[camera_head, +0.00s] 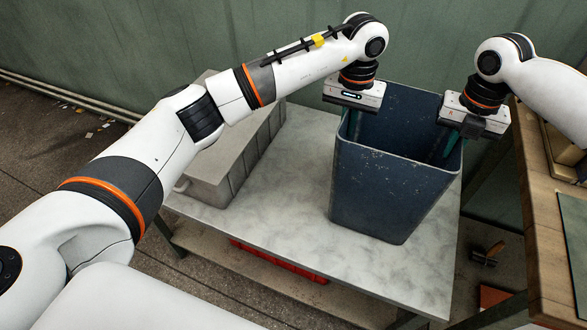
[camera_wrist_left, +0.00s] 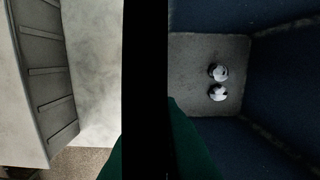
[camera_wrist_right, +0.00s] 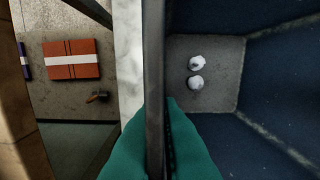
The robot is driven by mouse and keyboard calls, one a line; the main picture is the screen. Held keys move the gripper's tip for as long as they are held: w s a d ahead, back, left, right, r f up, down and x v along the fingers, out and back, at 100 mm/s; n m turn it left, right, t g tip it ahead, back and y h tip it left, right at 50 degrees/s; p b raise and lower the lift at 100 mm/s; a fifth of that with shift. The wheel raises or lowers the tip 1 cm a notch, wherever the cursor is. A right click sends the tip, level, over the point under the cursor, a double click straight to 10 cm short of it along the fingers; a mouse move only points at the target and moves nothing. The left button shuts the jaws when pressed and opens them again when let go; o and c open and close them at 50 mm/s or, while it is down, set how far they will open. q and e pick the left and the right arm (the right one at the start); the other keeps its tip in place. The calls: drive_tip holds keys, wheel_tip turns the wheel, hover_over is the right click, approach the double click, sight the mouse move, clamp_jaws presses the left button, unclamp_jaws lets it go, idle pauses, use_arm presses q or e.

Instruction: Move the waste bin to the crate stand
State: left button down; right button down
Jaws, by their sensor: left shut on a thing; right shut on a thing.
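The waste bin (camera_head: 385,190) is a dark blue, open-topped, tapered bin, upright over a marble-topped table (camera_head: 290,225). I cannot tell whether its base touches the top. My left gripper (camera_head: 351,120) is shut on the bin's left rim from above. My right gripper (camera_head: 450,140) is shut on its right rim. The fingertips are partly hidden by the bin wall. I cannot tell which surface is the crate stand.
A grey ribbed crate (camera_head: 235,150) stands on the table left of the bin. A wooden bench (camera_head: 545,200) is close on the right. A red object (camera_head: 280,262) lies below the table. A brush-like tool (camera_head: 487,254) is on the floor. The table's front is clear.

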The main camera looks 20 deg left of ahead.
use_arm(q)
drive_tip(key=c, duration=1.6)
unclamp_jaws()
drive_tip(key=shift+f, duration=0.15)
use_arm(e)
drive_tip(key=c, duration=1.6)
unclamp_jaws()
use_arm(q)
wheel_tip(320, 180, up, 12)
drive_tip(key=shift+f, duration=0.1)
use_arm(e)
wheel_tip(320, 180, up, 12)
drive_tip(key=shift+f, duration=0.1)
use_arm(q)
drive_tip(key=shift+r, duration=0.2)
